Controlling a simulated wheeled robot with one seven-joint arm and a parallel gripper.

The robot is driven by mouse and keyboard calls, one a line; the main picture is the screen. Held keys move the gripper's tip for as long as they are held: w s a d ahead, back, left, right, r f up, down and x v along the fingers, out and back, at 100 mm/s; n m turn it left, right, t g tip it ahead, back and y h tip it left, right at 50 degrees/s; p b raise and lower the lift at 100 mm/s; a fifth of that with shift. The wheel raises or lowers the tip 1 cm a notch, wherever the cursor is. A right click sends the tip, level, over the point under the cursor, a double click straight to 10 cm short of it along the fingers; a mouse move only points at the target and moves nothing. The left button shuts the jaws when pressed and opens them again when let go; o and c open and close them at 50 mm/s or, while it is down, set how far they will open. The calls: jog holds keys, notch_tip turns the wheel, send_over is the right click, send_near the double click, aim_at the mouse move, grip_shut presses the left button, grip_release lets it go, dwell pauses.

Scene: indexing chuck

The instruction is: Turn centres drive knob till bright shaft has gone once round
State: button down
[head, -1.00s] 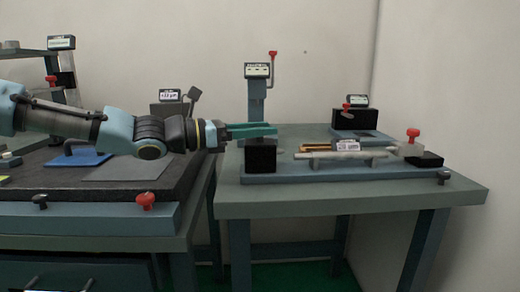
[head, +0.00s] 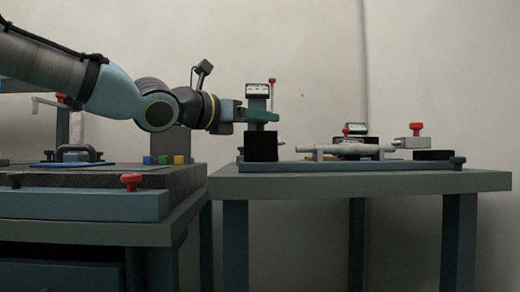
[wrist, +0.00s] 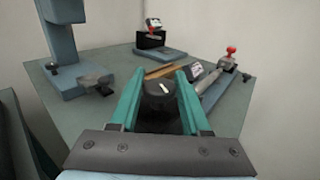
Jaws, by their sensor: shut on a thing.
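My gripper (head: 262,116) is at the left end of the centres bench, just above the black headstock block (head: 262,147). In the wrist view, its two teal fingers (wrist: 160,73) stand either side of a dark round drive knob (wrist: 158,97) with a white mark on its face, and they are shut on it. In the head view the fingers hide the knob. The bright shaft (head: 365,149) lies level to the right of the block, between the centres. It shows partly in the wrist view (wrist: 217,88), beyond the right finger.
A red-knobbed tailstock (head: 412,142) stands at the shaft's right end. A display on a post (head: 258,89) rises behind the headstock, and a smaller readout (head: 355,129) stands behind the shaft. A granite-topped bench (head: 90,178) with small coloured blocks (head: 164,159) is at left.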

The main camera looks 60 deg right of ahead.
jog(key=shift+f+n+t+h+b, duration=0.2)
jog(key=shift+n+t+b, duration=0.9)
jog(key=shift+b, duration=1.8)
jog(key=shift+f+n+t+h+b, duration=0.1)
jog(key=shift+f+n+t+b, duration=0.35)
jog(key=shift+t+b, duration=1.8)
jog(key=r+n+t+b, duration=0.1)
jog(key=n+b, duration=0.1)
jog(key=b, duration=0.1)
jog(key=shift+s+b, duration=0.1)
jog(key=shift+b, duration=0.2)
jog(key=shift+t, duration=0.35)
jog(key=shift+s+n+t+y+b, duration=0.15)
jog(key=shift+n+t+y+b, duration=0.2)
jog(key=shift+n+t+y, duration=0.4)
jog(key=shift+r+n+t, duration=0.1)
jog(key=shift+n+t, duration=0.5)
jog(key=shift+t, duration=0.45)
jog(key=shift+n+t+y+p, duration=0.75)
jog(key=shift+n+t+p, duration=0.2)
jog(key=shift+t, duration=0.25)
